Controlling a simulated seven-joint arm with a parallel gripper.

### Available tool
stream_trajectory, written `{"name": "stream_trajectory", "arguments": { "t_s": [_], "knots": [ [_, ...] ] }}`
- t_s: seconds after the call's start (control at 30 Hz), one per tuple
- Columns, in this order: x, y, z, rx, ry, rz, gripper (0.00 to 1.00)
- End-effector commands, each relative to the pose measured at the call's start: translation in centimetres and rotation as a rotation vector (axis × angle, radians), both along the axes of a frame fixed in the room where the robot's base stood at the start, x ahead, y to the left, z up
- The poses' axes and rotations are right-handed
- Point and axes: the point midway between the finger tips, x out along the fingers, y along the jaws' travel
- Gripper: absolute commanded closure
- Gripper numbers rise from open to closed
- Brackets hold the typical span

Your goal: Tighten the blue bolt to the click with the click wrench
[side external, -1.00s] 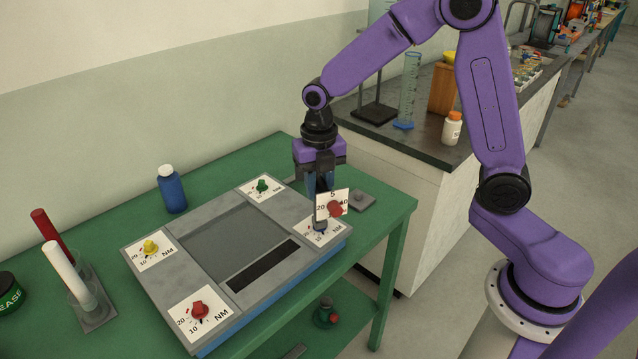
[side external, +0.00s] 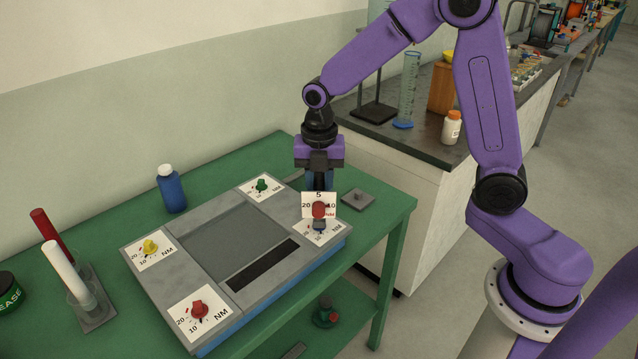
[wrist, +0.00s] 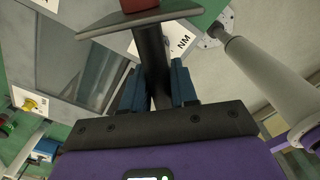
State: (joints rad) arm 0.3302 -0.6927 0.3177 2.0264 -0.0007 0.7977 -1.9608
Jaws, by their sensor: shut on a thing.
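My gripper (side external: 320,182) is shut on the click wrench and points down over the right corner of the grey block (side external: 217,295). The wrench's white dial plate (side external: 309,203) with a red knob (side external: 319,209) faces the side camera. In the wrist view the wrench's dark shaft (wrist: 153,60) stands between my blue fingers (wrist: 157,92). The wrench's dark lower end (side external: 319,225) is over the right-hand NM card (side external: 312,238). I cannot make out the blue bolt there; the wrench seems to cover it.
Green (side external: 262,185), yellow (side external: 150,246) and red (side external: 200,309) bolts stand on the block's other cards. A grey holder (side external: 357,200) is on the green table (side external: 395,213) behind right. A blue bottle (side external: 171,190) and a rack with red and white tubes (side external: 97,316) are at left.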

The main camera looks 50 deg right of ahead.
Motion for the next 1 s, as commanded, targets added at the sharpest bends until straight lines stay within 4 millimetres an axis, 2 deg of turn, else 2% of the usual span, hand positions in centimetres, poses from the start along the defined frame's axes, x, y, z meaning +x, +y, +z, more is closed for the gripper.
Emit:
{"name": "stream_trajectory", "arguments": {
  "t_s": [0.37, 0.7, 1.0],
  "knots": [
    [0.03, 0.04, 0.04, 0.002, -0.002, -0.045, 1.0],
    [-0.03, 0.03, 0.03, 0.002, -0.002, -0.237, 1.0],
    [-0.02, 0.02, 0.04, 0.002, -0.002, -0.147, 1.0]
  ]
}}
